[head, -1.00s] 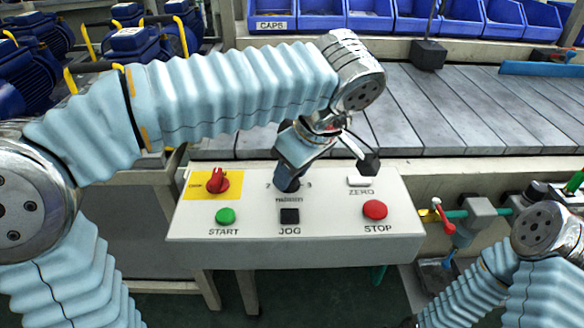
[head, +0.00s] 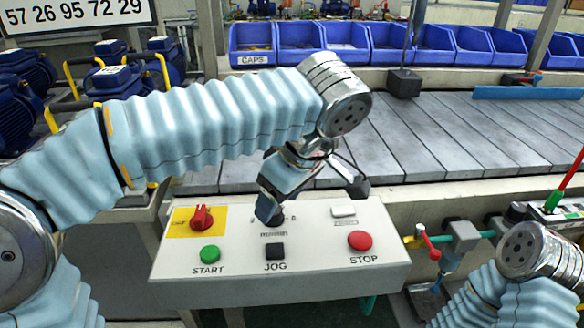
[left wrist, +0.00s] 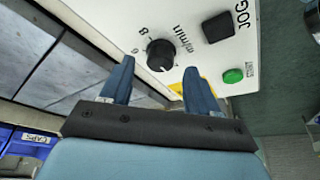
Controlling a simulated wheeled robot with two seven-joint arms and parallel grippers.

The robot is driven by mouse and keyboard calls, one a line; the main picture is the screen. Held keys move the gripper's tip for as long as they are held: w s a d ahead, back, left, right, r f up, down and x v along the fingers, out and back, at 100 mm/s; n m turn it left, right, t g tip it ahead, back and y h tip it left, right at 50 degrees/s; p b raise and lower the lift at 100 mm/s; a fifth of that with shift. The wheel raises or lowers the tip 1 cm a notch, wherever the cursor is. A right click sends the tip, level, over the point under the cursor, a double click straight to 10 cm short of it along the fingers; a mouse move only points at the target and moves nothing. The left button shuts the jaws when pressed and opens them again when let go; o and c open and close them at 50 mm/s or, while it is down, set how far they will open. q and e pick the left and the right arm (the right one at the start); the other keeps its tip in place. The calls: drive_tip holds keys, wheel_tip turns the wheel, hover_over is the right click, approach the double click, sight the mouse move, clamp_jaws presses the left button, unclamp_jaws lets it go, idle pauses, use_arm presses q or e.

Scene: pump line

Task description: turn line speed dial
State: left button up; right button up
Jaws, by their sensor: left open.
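The line speed dial (left wrist: 161,55) is a round black knob with a white pointer mark on the white control panel, with scale figures and a "m/min" label beside it in the left wrist view. My left gripper (left wrist: 159,70) is open, and the dial appears between and just beyond its fingertips; I cannot tell if they touch it. In the head view my left gripper (head: 267,212) hangs over the panel (head: 310,268) and hides the dial. My right gripper is not in view; only part of that arm shows at the lower right.
The panel also bears a red rotary switch (head: 201,217) on a yellow plate, a green START button (head: 210,253), a black JOG button (head: 275,250), a red STOP button (head: 360,240) and a white button (head: 343,211). A slatted conveyor (head: 440,130) lies behind.

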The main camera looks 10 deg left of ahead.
use_arm(q)
drive_tip(key=p+v, duration=0.1)
drive_tip(key=v, duration=1)
drive_tip(key=shift+r, duration=0.3)
drive_tip(key=shift+d, duration=0.1)
